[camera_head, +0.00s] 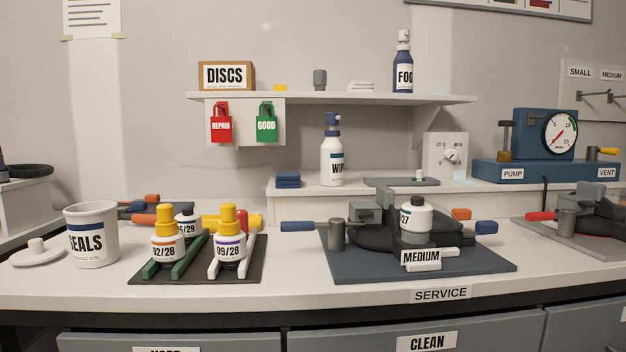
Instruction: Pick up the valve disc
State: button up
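I cannot pick out a valve disc for certain. A brown box labelled DISCS (227,85) stands at the left of the wall shelf, and its inside is hidden. On the bench, a dark service fixture labelled MEDIUM (350,264) holds an upright white bottle-like part (416,222) with a dark top, its label partly hidden. Bottle-like parts with yellow tops, labelled 02/28 (167,250) and 09/28 (229,250), stand on a dark mat at the left. Another stands behind them. My gripper is not in view.
A white SEALS tub (92,235) stands at the left with a lid (48,252) beside it. A blue pump with a gauge (540,146) is at the back right. The shelf (330,98) overhangs the back. The front bench strip (300,297) is clear.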

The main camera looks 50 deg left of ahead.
aim_at(420, 173)
jog(key=u, duration=1.7)
